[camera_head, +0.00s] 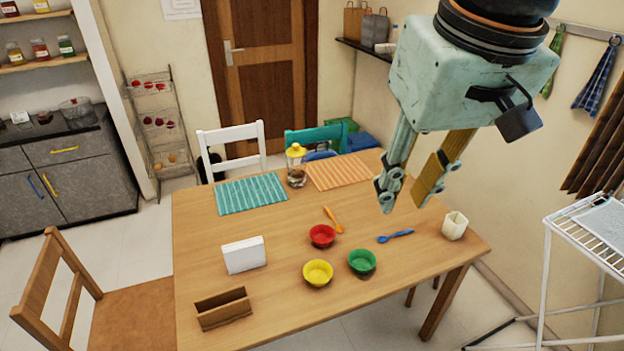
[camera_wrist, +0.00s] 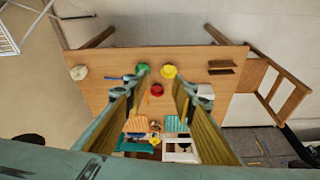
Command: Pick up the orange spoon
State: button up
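The orange spoon (camera_head: 333,219) lies on the wooden table, just beyond the red bowl and left of the blue spoon (camera_head: 395,236). In the wrist view it looks like a small orange strip (camera_wrist: 146,99) beside the red bowl, seen between my fingers. My gripper (camera_head: 406,200) is open and empty, high above the table. In the head view its fingers show to the right of the orange spoon. The wrist view also shows the open gripper (camera_wrist: 152,88) with a wide gap between the fingers.
On the table (camera_head: 215,250) stand a red bowl (camera_head: 322,237), yellow bowl (camera_head: 317,273), green bowl (camera_head: 362,263), white cup (camera_head: 454,226), white box (camera_head: 243,255), brown holder (camera_head: 223,309) and yellow-topped jar (camera_head: 296,166). Teal (camera_head: 250,194) and orange (camera_head: 338,172) mats lie at the back.

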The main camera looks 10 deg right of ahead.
jog(key=w+f+g, duration=0.1)
jog(key=w+f, duration=0.1)
jog(key=w, duration=1.4)
jog(key=g, duration=0.2)
send_over(334, 220)
notch_tip(334, 220, down, 37)
jog(key=shift+f+n, duration=0.2)
jog(key=shift+n, duration=0.2)
jog(key=shift+f+b, duration=0.35)
jog(key=shift+f, duration=3.9)
jog(key=shift+f, duration=0.15)
jog(key=shift+f+b, duration=0.4)
jog(key=shift+f, duration=2.05)
